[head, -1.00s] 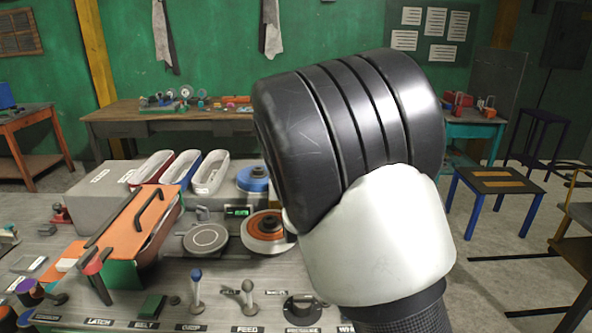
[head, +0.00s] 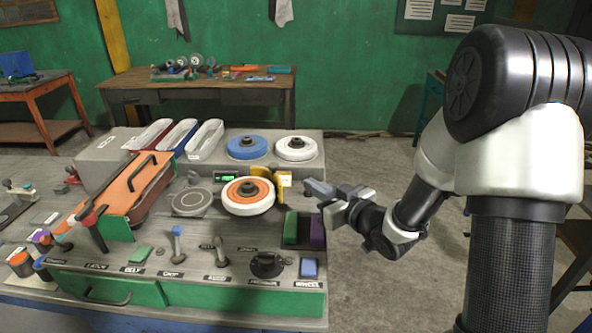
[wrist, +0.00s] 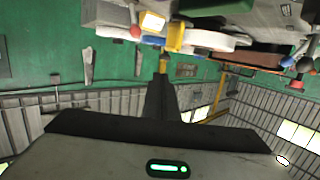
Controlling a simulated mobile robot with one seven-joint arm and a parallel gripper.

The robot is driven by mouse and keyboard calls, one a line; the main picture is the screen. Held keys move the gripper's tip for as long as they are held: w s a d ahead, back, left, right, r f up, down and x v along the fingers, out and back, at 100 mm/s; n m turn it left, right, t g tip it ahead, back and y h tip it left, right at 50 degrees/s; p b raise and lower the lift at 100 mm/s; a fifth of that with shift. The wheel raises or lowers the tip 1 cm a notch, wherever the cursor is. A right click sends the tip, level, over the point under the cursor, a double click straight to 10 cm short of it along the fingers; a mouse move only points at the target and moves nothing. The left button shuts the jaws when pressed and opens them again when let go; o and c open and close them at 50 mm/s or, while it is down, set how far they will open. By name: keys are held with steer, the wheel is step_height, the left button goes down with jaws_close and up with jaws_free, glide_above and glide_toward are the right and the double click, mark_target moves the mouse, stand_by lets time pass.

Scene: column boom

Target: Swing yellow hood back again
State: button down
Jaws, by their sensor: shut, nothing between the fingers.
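The yellow hood (head: 266,182) stands at the right rear of the orange-and-white wheel (head: 247,194) on the bench, partly hidden by that wheel. It also shows in the wrist view (wrist: 176,36), which is upside down. A small pale yellow-edged block (head: 285,179) is beside it. A gap shows between the fingers and the hood. In the wrist view my shut fingers (wrist: 163,85) point toward the hood.
A green block (head: 290,228) and a purple block (head: 317,231) stand close below my gripper. A white wheel (head: 296,148) and a blue wheel (head: 247,147) sit on the raised rear shelf. An orange cover (head: 128,187) is at the left.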

steer(key=p, duration=0.2)
glide_toward(277, 167)
steer(key=shift+y, duration=0.3)
steer(key=x, duration=0.6)
steer(key=shift+w+f, duration=0.2)
steer(key=shift+w, duration=0.15)
